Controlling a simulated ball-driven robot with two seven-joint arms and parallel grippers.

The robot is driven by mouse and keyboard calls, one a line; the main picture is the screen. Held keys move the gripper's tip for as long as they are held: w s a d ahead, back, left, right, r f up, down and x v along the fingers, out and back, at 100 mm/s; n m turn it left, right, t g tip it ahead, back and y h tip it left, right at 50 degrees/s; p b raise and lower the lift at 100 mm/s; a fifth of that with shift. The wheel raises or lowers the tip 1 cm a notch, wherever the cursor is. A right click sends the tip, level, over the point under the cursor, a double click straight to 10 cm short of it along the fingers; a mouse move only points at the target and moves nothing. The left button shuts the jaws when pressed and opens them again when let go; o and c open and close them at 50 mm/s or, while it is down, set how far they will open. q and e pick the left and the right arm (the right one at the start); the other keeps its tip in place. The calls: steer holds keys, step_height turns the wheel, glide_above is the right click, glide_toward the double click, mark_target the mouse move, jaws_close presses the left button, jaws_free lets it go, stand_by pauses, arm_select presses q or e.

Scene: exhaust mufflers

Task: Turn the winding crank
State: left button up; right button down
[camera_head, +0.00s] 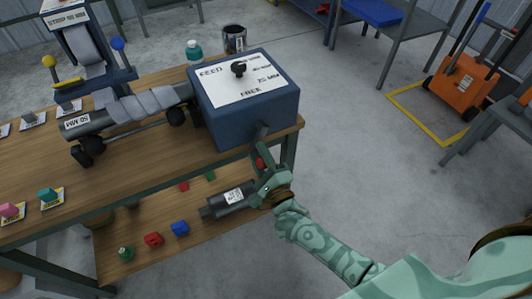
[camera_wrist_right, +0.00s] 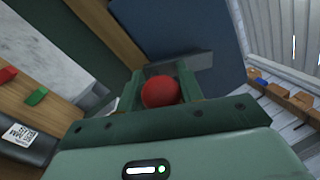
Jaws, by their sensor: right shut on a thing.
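The winding crank sits on the near right side of a blue-grey box (camera_head: 232,121). Its dark arm (camera_head: 262,131) sticks out from the box, and its red knob (camera_head: 259,163) hangs at the lower end. My right gripper (camera_head: 262,172) is at the knob, below the box's corner. In the right wrist view the red knob (camera_wrist_right: 160,92) lies between the two green fingers, and the gripper is shut on it. Part of the crank is hidden by the gripper. My left gripper is not in view.
The box has a labelled top with a black knob (camera_head: 238,68). A grey muffler pipe (camera_head: 120,113) lies left of it on the wooden table (camera_head: 130,177). A lower shelf holds a dark cylinder (camera_head: 230,199) and small coloured blocks. Open floor lies to the right.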

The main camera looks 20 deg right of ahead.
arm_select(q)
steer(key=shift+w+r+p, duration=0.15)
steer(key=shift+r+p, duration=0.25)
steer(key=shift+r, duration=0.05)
arm_select(e)
steer(key=shift+a+r+m+h, duration=0.3)
steer(key=shift+a+r+m, duration=0.1)
steer(key=shift+m, duration=0.6)
steer(key=shift+a+r+m+h, duration=0.3)
steer(key=shift+a+r+m, duration=0.05)
steer(key=shift+m, duration=0.65)
steer(key=c, duration=1)
jaws_free()
steer(key=shift+o, duration=0.2)
steer(key=shift+f, duration=0.1)
arm_select(q)
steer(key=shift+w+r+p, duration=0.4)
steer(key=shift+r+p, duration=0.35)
steer(key=shift+p, duration=0.1)
arm_select(e)
steer(key=v, duration=1.6)
steer(key=shift+s, duration=0.2)
